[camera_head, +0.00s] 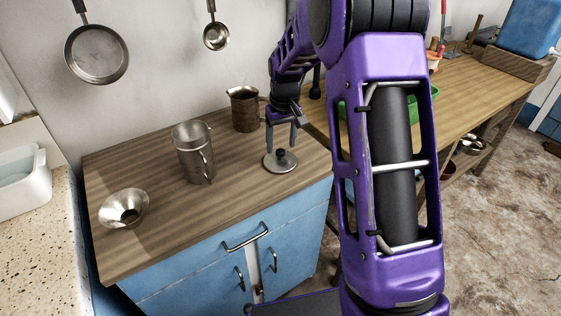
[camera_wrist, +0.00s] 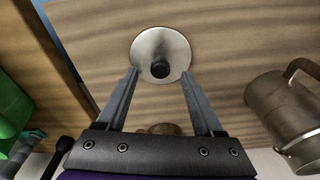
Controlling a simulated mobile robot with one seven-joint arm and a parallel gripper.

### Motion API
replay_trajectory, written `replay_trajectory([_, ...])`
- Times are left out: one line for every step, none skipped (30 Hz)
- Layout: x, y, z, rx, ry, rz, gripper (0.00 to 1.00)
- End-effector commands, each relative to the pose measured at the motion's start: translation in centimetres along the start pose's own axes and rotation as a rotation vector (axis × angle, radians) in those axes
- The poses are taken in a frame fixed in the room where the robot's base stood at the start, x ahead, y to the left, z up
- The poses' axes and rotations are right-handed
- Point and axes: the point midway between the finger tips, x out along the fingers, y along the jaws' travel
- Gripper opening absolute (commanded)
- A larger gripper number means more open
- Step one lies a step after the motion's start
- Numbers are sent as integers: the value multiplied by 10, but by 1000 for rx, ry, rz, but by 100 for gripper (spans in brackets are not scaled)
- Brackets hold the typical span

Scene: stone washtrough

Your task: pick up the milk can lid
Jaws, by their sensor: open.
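The milk can lid (camera_head: 280,162) is a round, shallow metal disc with a dark knob on top. It lies on the wooden top of the blue cabinet, near the front right corner. In the wrist view the lid (camera_wrist: 160,52) is just ahead of the fingertips, with its knob between their lines. My gripper (camera_head: 281,130) is open and empty above the lid, fingers pointing down. In the wrist view my gripper (camera_wrist: 160,72) has its two fingers spread on either side of the knob's line. The lid appears untouched.
A metal milk can (camera_head: 193,152) stands left of the lid; it also shows in the wrist view (camera_wrist: 285,105). A brown copper jug (camera_head: 243,108) stands behind, and a metal funnel (camera_head: 124,208) lies far left. A green tub (camera_wrist: 12,112) is on the adjoining table.

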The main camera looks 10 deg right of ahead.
Motion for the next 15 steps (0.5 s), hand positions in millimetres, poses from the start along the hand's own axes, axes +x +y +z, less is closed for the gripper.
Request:
replay_trajectory([12,-1,1,-1,-3,-1,69])
replay_trajectory([16,-1,1,0,-3,-1,69])
replay_trajectory([21,-1,1,0,-3,-1,69])
replay_trajectory([24,-1,0,0,-2,0,69])
replay_trajectory([26,-1,0,0,-1,0,69])
replay_trajectory([27,-1,0,0,0,0,69])
replay_trajectory([27,-1,0,0,0,0,69])
replay_trajectory([27,-1,0,0,1,0,69])
replay_trajectory([27,0,0,0,1,0,69])
replay_trajectory([26,0,0,0,1,0,69])
replay_trajectory([26,0,0,0,1,0,69])
replay_trajectory([26,0,0,0,1,0,65])
replay_trajectory([26,0,0,0,1,0,60])
replay_trajectory([26,0,0,0,1,0,54])
replay_trajectory([26,0,0,0,1,0,47])
